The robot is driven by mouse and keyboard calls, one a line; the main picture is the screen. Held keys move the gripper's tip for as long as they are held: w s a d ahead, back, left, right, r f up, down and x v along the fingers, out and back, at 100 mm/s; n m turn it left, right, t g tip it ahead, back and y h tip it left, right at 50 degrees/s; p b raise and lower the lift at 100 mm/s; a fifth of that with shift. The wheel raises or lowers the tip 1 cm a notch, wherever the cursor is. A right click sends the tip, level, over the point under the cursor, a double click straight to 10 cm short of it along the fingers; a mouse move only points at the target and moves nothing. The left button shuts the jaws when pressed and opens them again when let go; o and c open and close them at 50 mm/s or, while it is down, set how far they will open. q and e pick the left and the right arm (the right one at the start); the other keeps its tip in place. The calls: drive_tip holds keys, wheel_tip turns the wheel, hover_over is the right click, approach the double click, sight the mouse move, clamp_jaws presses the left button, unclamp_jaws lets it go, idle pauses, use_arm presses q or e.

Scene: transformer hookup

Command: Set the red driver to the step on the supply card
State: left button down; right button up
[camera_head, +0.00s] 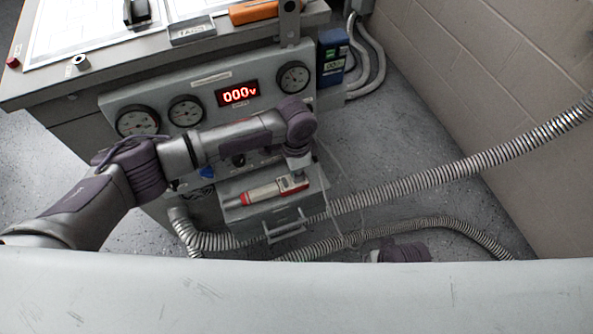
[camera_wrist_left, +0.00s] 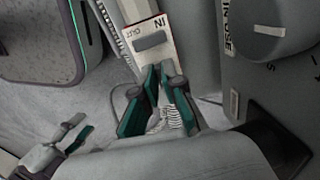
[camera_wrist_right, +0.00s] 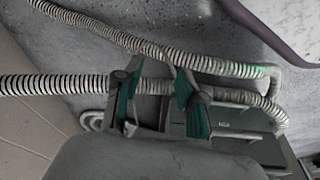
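The red driver (camera_head: 265,191), with a pale shaft and red ends, lies on a small grey tray (camera_head: 230,216) in front of the panel. My left gripper (camera_head: 299,166) reaches down at its right end. In the left wrist view, a white, red-edged part (camera_wrist_left: 150,35) marked IN and OUT, with a grey button, lies just beyond my left fingertips (camera_wrist_left: 159,68). These fingertips are close together; whether they grip the part is unclear. My right gripper (camera_wrist_right: 158,92) is open, with no held object visible. I cannot pick out a readable supply card.
The grey panel (camera_head: 212,80) carries several dials and a red display (camera_head: 237,94) reading 000v. A blue device (camera_head: 331,58) hangs at its right. A ribbed hose (camera_head: 450,172) crosses to the right. Paper sheets and an orange object (camera_head: 254,11) lie on the bench.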

use_arm(q)
drive_tip(key=m+p, duration=0.2)
drive_tip(key=m, duration=0.1)
drive_tip(key=shift+r+m+p, duration=0.1)
drive_tip(key=shift+m+p, duration=0.2)
drive_tip(key=shift+m, duration=0.1)
drive_tip(key=shift+w+m, duration=0.1)
drive_tip(key=shift+m, duration=0.2)
use_arm(e)
drive_tip(key=s+f, duration=0.3)
drive_tip(key=f, duration=0.5)
drive_tip(key=shift+d+f+g, duration=0.2)
drive_tip(key=shift+f+g, duration=0.1)
drive_tip(key=shift+s, duration=0.1)
use_arm(q)
drive_tip(key=c, duration=1.3)
unclamp_jaws()
drive_tip(key=shift+w+a+r, duration=0.1)
drive_tip(key=shift+w+r, duration=0.05)
drive_tip(key=shift+r, duration=3.5)
drive_tip(key=shift+o, duration=0.3)
